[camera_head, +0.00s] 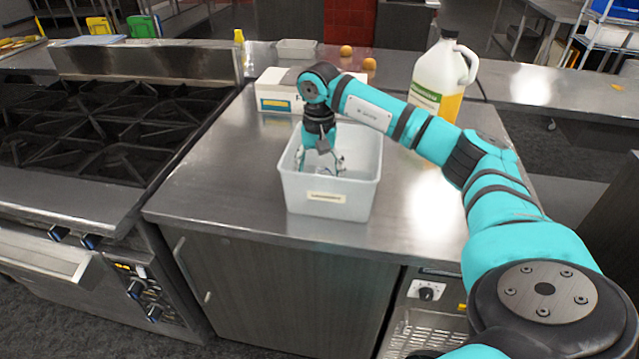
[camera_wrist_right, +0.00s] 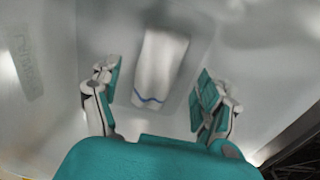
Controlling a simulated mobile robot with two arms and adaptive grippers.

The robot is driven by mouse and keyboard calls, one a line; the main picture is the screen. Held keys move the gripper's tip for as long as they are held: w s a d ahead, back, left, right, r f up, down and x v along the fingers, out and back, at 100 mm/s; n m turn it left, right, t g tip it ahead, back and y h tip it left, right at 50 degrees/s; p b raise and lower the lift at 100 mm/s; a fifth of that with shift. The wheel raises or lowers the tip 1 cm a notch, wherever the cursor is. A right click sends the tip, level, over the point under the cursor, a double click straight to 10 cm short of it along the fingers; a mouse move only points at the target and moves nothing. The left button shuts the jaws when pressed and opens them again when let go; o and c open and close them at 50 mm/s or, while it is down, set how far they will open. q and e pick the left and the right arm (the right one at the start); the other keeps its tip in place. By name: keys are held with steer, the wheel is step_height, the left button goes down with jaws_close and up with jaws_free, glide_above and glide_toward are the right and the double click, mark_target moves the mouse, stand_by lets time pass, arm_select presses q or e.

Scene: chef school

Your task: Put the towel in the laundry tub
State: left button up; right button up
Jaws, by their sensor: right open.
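The laundry tub (camera_head: 330,200) is a white, open plastic bin with a label on its front, standing on the steel counter in the head view. My right gripper (camera_head: 321,165) points down into it. In the right wrist view the gripper (camera_wrist_right: 158,100) is open, its two fingers spread apart and empty. The towel (camera_wrist_right: 160,65), white with a blue stripe near one end, lies on the bottom of the tub, beyond and between the fingers, and seems apart from them. In the head view the tub's front wall hides the towel. My left gripper is not in view.
A white box (camera_head: 275,92) stands behind the tub and a large jug (camera_head: 441,80) of yellow liquid stands behind right. A stove (camera_head: 100,120) is at the left. The counter (camera_head: 235,165) is clear left of the tub.

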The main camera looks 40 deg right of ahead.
step_height(320, 180, up, 8)
steer(key=shift+r+b, duration=0.25)
steer(key=shift+b, duration=0.2)
